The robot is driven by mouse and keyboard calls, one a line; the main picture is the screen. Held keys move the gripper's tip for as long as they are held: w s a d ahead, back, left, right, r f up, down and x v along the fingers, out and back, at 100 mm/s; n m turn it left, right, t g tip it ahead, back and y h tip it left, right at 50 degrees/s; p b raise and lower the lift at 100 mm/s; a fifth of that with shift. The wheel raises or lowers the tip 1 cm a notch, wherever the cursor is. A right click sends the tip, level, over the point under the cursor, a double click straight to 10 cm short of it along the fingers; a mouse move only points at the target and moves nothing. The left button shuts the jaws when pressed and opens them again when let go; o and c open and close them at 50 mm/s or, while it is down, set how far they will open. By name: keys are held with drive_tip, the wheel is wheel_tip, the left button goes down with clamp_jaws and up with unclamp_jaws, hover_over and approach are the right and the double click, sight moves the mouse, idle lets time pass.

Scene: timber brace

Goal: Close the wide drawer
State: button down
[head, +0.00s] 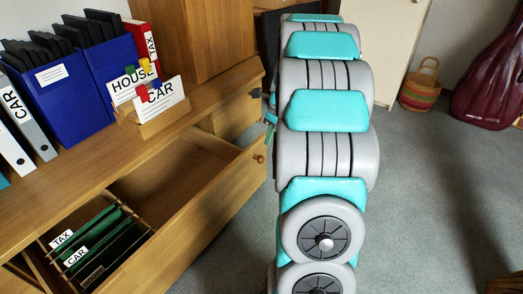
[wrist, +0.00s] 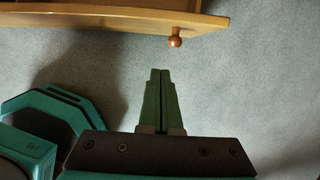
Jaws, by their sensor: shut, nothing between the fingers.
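The wide drawer (head: 208,212) is a wooden drawer standing pulled out of the cabinet at the left of the head view. Its round wooden knob (head: 259,158) is on the front near the right end. In the wrist view the drawer front (wrist: 100,22) crosses the top, with the knob (wrist: 174,42) sticking out toward my gripper. My gripper (wrist: 161,72) has its green fingers together and empty. The tips are just short of the knob and slightly left of it in that view, with a gap showing.
Hanging files (head: 92,245) fill the drawer's near end; its far part looks empty. The wooden top (head: 75,180) carries blue file boxes (head: 65,95), binders and a card holder (head: 155,115). Grey carpet (head: 430,190) is open at right, with a basket (head: 420,88) and a dark red case (head: 492,80) behind.

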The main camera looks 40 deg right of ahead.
drive_tip(key=w+a+f+b, duration=0.2)
drive_tip(key=w+f, duration=0.4)
drive_tip(key=f, duration=0.3)
drive_tip(key=shift+a, duration=0.15)
drive_tip(key=shift+w, duration=0.1)
